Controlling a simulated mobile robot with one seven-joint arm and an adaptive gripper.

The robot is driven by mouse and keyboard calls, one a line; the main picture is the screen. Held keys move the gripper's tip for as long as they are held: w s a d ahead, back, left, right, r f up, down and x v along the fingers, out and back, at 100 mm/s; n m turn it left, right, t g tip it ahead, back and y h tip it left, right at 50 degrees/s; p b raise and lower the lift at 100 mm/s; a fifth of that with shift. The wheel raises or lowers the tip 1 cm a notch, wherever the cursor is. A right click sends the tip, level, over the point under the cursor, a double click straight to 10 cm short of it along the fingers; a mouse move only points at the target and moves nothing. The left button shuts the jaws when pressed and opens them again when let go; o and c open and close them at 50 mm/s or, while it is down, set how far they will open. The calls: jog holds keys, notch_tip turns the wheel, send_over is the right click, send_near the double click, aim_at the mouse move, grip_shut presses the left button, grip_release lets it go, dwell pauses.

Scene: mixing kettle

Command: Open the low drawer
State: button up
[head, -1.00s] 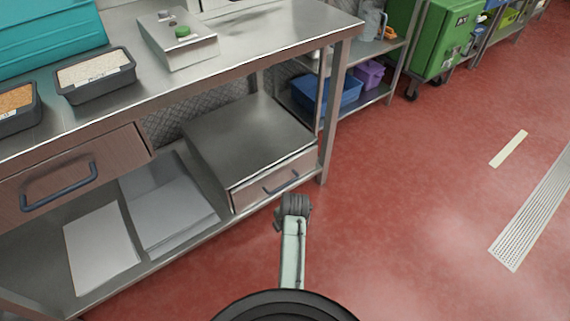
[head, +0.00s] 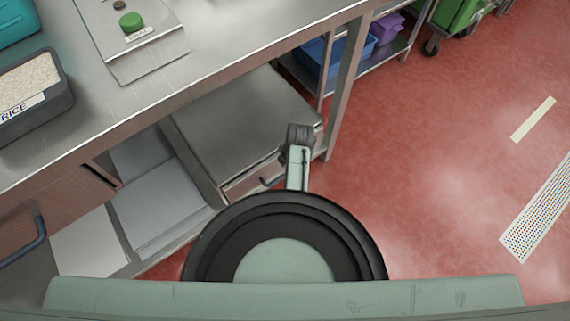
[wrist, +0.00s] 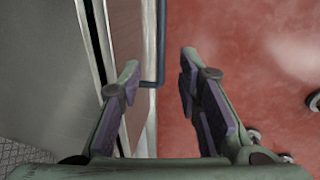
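The low drawer (head: 240,187) is set in a grey metal cabinet on the bench's lower shelf and looks shut. Its dark bar handle (head: 266,181) is partly hidden by my arm in the head view. In the wrist view the drawer front (wrist: 133,118) runs along the left of the picture. The handle (wrist: 160,40) stands out from it, between the two finger lines. My gripper (wrist: 160,65) is open, one fingertip on each side of the handle in the picture. I cannot tell whether a finger touches it. In the head view my wrist (head: 298,140) overlaps the cabinet's right end.
The steel bench top (head: 220,50) overhangs the shelf. A bench leg (head: 347,85) stands right of the cabinet. A rice bin (head: 35,95) is on top.

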jog(key=f, duration=0.3)
jog(key=w+f, duration=0.1)
jog(key=f, duration=0.2)
jog(key=a+f, duration=0.1)
jog(key=f, duration=0.3)
jog(key=shift+w, duration=0.15)
jog(key=shift+c, duration=0.2)
grip_shut()
dwell(0.3)
